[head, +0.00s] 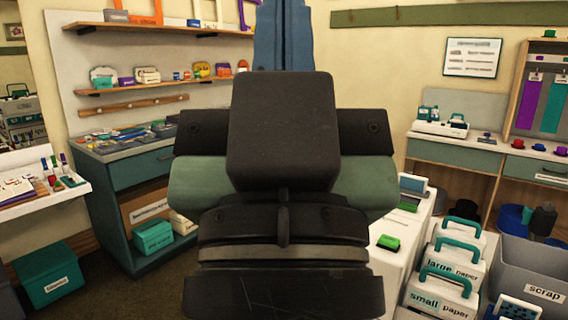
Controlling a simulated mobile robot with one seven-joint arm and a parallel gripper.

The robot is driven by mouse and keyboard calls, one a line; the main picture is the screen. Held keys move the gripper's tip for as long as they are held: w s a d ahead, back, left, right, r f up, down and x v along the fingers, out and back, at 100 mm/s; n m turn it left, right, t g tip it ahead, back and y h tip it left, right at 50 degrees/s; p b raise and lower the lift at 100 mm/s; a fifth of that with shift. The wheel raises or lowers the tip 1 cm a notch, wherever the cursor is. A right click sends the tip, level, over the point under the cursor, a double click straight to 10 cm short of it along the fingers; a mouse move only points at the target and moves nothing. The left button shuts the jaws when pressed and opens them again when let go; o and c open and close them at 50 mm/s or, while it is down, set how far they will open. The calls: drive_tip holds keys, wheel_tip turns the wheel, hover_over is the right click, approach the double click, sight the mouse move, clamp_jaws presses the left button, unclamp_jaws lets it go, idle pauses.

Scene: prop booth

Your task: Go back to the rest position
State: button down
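My own arm rises through the middle of the head view, with dark, green and blue parts close to the camera. I see no gripper fingers in this view. Whether anything is held cannot be seen. The arm hides the middle of the room behind it.
A teal workbench (143,172) stands at left under wall shelves (160,87), with a white tray table (40,190) at far left. At right are a white counter (372,262), boxes labelled large paper and small paper (440,296), a grey scrap bin (535,270) and a desk (455,153).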

wheel_tip(320, 180, up, 16)
drive_tip(key=p, duration=1.3)
drive_tip(key=shift+p, duration=0.35)
